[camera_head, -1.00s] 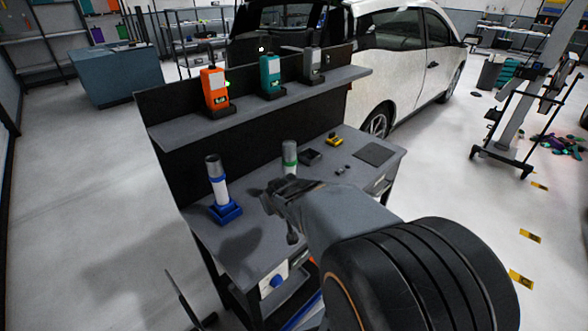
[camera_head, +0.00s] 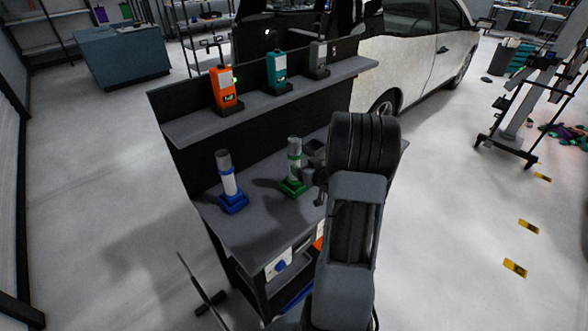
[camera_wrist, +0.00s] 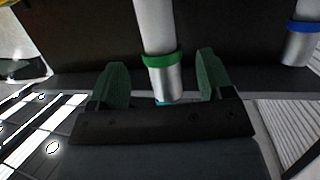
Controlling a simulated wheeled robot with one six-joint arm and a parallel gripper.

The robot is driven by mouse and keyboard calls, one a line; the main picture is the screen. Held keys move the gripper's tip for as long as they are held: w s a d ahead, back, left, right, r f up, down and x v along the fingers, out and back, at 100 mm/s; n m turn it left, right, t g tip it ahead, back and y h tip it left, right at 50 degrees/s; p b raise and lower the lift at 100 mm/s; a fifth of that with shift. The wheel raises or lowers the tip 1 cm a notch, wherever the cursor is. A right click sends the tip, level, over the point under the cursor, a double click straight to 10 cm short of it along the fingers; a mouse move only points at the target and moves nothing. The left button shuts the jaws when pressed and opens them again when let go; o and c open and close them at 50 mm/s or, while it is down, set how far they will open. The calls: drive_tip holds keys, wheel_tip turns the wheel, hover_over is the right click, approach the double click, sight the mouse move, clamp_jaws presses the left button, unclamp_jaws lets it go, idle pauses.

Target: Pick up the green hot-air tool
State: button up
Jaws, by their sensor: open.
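The green hot-air tool (camera_head: 294,158) stands upright in a green holder (camera_head: 292,187) on the workbench. It has a white body, a green band and a silver end. In the wrist view, which appears upside down, the tool (camera_wrist: 158,40) shows between the two green fingers of my gripper (camera_wrist: 161,62). The fingers are open, with a gap on each side of the tool; I cannot tell how deep it lies between them. In the head view my arm hides most of the gripper, just right of the tool.
A blue-banded tool (camera_head: 227,176) stands in a blue holder (camera_head: 233,203) to the left; it also shows in the wrist view (camera_wrist: 297,42). A shelf (camera_head: 262,108) behind bears orange (camera_head: 224,88), teal (camera_head: 277,70) and grey (camera_head: 319,60) devices. The bench front between the holders is clear.

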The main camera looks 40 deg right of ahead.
sight(298, 162)
drive_tip(key=shift+f+p+x, duration=0.1)
drive_tip(key=shift+p+x, duration=0.45)
drive_tip(key=shift+x, duration=1.35)
drive_tip(key=shift+f+p+x, duration=0.15)
drive_tip(key=shift+p+x, duration=0.4)
drive_tip(key=shift+x, duration=1.4)
drive_tip(key=shift+s+d, duration=0.1)
